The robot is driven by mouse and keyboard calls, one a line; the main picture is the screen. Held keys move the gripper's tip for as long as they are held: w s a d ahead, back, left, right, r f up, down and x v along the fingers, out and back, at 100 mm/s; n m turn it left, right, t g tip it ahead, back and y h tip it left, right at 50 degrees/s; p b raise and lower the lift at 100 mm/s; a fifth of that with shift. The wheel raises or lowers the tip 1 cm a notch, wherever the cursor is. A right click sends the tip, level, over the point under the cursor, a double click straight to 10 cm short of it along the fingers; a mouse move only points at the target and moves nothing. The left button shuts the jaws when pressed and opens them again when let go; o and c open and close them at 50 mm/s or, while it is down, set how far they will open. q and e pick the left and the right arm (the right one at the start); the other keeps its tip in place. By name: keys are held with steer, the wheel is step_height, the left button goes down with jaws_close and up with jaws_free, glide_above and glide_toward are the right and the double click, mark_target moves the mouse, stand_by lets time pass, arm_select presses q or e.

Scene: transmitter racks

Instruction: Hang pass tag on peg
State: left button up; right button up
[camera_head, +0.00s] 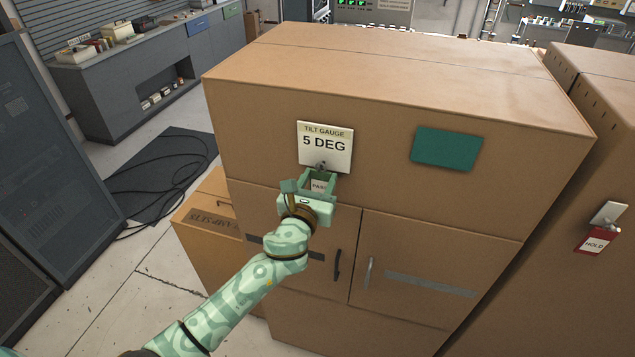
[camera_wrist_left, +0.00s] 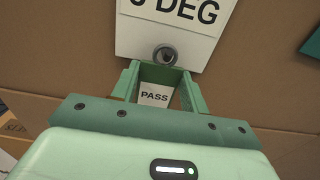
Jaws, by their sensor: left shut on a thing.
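The pass tag (camera_head: 318,185) is a small white card lettered "PASS". It also shows between the fingers in the left wrist view (camera_wrist_left: 155,94). My left gripper (camera_head: 318,178) is shut on it, just below the peg (camera_head: 321,166). The peg is a round dark metal stub with a hollow-looking end in the left wrist view (camera_wrist_left: 165,55), at the bottom of a white "TILT GAUGE 5 DEG" plate (camera_head: 325,140). The tag's lettering lies below the peg; whether its upper part touches the peg cannot be told. My right gripper is not in view.
The plate is on a large brown cabinet (camera_head: 400,85) with two door handles below. A teal panel (camera_head: 447,148) is to its right. A red "HOLD" tag (camera_head: 596,242) hangs at a white plate farther right. A brown box (camera_head: 208,240) stands at left.

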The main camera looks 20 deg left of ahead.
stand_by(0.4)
arm_select(q)
steer(key=o, duration=1)
steer(key=shift+o, duration=0.2)
